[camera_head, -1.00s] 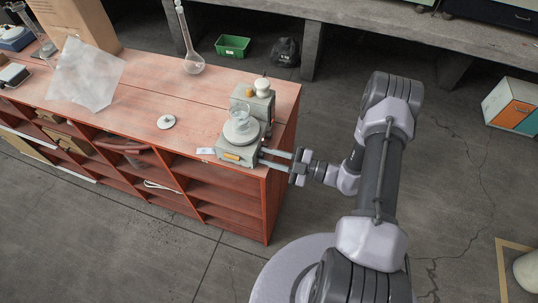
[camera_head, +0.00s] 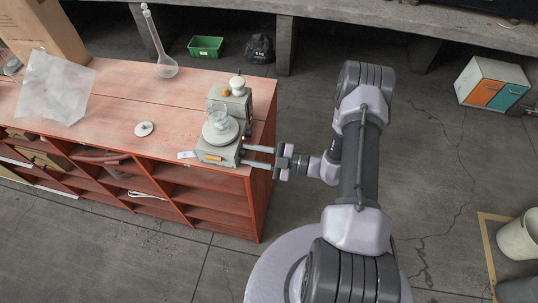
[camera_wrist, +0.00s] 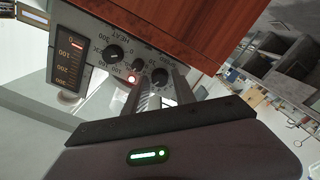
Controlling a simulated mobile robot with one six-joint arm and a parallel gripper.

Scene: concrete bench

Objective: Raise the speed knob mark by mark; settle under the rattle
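The grey stirrer hotplate (camera_head: 221,155) stands at the bench's right end, with a glass beaker (camera_head: 218,118) on its round top plate. In the wrist view its front panel appears upside down. A black knob (camera_wrist: 113,52) sits by the HEAT lettering, and another black knob (camera_wrist: 159,76) lies between my finger ends. My gripper (camera_head: 258,158) reaches the panel from the right, fingers apart; in the wrist view (camera_wrist: 160,82) gaps show beside the knob. I cannot tell whether either finger touches it.
A red lamp (camera_wrist: 132,79) glows on the panel, beside a dark scale (camera_wrist: 70,55) with a red line near 0. On the red bench (camera_head: 120,92) stand a long-necked flask (camera_head: 166,68), a white disc (camera_head: 144,129) and a clear sheet (camera_head: 52,88).

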